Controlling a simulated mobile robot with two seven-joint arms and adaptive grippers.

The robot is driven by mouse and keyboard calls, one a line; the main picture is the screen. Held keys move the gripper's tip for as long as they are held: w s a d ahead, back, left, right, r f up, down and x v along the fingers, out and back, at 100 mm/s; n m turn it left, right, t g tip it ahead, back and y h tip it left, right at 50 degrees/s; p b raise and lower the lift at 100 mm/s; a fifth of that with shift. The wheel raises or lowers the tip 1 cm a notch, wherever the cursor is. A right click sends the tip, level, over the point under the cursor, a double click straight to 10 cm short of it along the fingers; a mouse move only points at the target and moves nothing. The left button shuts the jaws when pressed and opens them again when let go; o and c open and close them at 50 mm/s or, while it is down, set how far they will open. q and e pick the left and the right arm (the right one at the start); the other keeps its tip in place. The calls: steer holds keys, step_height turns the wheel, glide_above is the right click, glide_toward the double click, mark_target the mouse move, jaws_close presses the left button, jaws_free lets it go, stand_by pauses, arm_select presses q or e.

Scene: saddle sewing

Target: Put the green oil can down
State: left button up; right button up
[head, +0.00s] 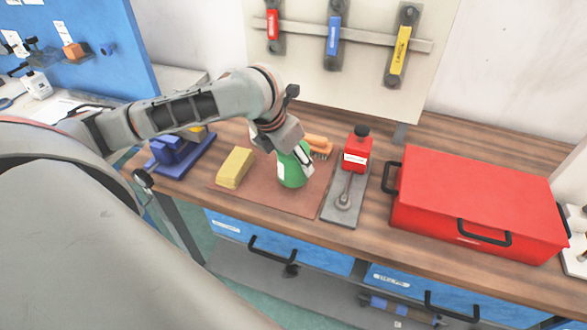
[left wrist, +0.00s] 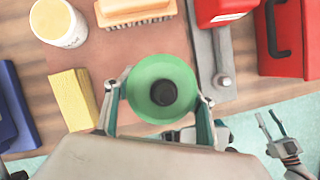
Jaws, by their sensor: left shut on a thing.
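The green oil can (head: 291,173) is upright over the brown mat (head: 285,200), between the yellow block and the grey plate. My left gripper (head: 295,157) is shut on it from the side. In the left wrist view, the can (left wrist: 146,98) shows from above, with a dark round top between the two fingers (left wrist: 161,96). I cannot tell whether its base touches the mat. My right gripper (left wrist: 269,120) shows at the lower right of the left wrist view, over the floor, with its fingers apart and nothing between them.
A yellow block (head: 235,167) lies left of the can and an orange brush (head: 319,143) behind it. A red bottle (head: 357,150) stands on a grey plate (head: 334,211) to the right, beside a red toolbox (head: 480,200). A blue stand (head: 180,155) is at left. The mat's front is bare.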

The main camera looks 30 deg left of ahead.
mark_target(293, 170)
arm_select(q)
step_height(293, 170, down, 4)
steer(key=shift+r, duration=0.2)
steer(key=o, duration=1.5)
steer(key=shift+c, duration=0.2)
steer(key=shift+s+r, duration=0.1)
steer(key=shift+r, duration=0.25)
steer(key=v, duration=1.1)
steer(key=shift+r, duration=0.2)
